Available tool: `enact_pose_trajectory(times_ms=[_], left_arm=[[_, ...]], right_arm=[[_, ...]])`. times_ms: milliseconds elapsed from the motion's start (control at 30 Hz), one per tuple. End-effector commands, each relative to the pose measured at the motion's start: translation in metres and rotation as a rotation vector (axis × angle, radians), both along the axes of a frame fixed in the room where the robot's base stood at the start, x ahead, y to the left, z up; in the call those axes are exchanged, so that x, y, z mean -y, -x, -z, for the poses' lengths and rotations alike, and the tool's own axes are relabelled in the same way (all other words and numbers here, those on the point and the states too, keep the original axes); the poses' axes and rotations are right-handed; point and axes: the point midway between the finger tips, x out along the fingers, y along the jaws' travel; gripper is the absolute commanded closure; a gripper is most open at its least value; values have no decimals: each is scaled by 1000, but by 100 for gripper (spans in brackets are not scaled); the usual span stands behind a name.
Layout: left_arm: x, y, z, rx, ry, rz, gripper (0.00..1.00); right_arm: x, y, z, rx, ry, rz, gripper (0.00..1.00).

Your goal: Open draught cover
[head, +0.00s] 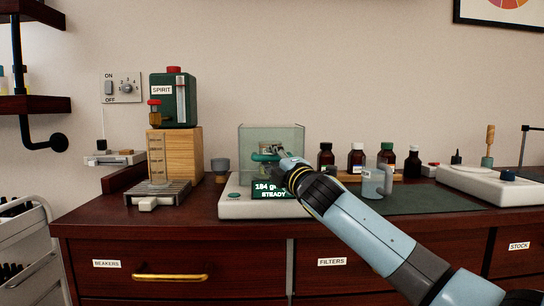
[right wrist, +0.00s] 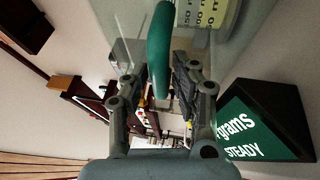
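The draught cover (head: 252,141) is a clear box standing on the white balance (head: 234,208), and it looks closed. A green handle (head: 263,157) is on its front. My right gripper (head: 279,154) is at the handle. A labelled glass vessel (right wrist: 215,12) shows behind the clear wall. The display (head: 270,190) seems to read 184 g, steady; my arm hides part of it. My left gripper is not in view.
A small grey cup (head: 220,170) stands left of the balance. A grey mug (head: 373,182) and several dark bottles (head: 357,158) stand to the right. A wooden block (head: 175,155) carries a green spirit unit (head: 174,99). The green mat (head: 430,200) is mostly clear.

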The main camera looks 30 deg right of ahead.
Motion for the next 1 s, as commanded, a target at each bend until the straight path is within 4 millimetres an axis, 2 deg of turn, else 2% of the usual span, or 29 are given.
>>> enact_pose_trajectory(times_ms=[100, 367, 567, 600, 1000], left_arm=[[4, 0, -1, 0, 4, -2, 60], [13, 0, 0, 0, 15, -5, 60], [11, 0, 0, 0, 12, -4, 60], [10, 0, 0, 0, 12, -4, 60], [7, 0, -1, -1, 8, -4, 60]], right_arm=[[1, -7, -1, 0, -1, 0, 73], [1, -8, -1, -1, 0, 0, 73], [1, -8, -1, -1, 0, 0, 98], [1, -8, -1, -1, 0, 0, 100], [1, -8, -1, -1, -1, 0, 100]])
